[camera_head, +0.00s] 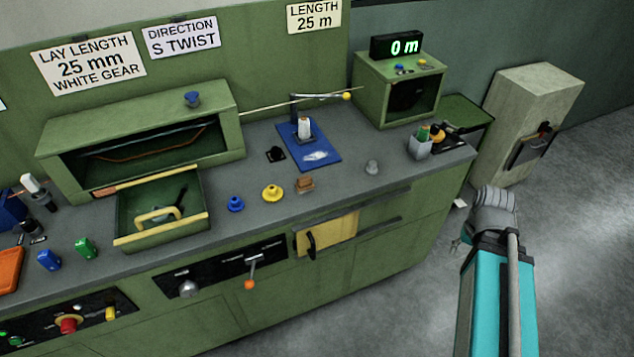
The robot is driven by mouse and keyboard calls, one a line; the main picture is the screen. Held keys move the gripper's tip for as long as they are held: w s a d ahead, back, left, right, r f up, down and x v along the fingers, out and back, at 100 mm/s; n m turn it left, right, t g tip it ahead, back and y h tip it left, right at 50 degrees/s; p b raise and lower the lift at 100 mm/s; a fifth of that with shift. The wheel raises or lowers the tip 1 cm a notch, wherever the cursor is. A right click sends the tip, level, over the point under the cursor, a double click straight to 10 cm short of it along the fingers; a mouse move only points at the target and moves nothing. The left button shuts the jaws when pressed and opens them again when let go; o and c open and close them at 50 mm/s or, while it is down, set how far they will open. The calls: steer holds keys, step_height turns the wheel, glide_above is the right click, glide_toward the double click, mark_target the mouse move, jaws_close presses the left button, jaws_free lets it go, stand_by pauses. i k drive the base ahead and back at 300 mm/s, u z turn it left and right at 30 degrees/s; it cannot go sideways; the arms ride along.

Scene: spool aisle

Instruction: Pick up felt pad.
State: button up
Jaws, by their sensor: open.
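No item is clearly recognisable as the felt pad. A small pale flat piece (460,203) lies low beside the right end of the green bench and could be it, but it is too small to tell. A small brown block (305,184) on the grey bench top is another possible match. My gripper (460,244) shows small at the end of my teal arm, right of the bench and below the pale piece in the picture. It is open, and I see nothing in it. The arm's wrist partly hides it.
The bench top (340,190) holds a blue mat (328,165), blue and yellow knobs, a grey cup (419,148) and an open drawer (160,235). A lever with an orange knob (249,284) sticks out in front. A pale cabinet (530,110) stands at right. The right-hand floor is clear.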

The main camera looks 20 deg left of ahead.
mark_target(304, 184)
steer(key=z, duration=0.2)
steer(key=k, duration=1.35)
steer(key=u, duration=0.6)
steer(key=i, duration=1)
steer(key=z, duration=0.05)
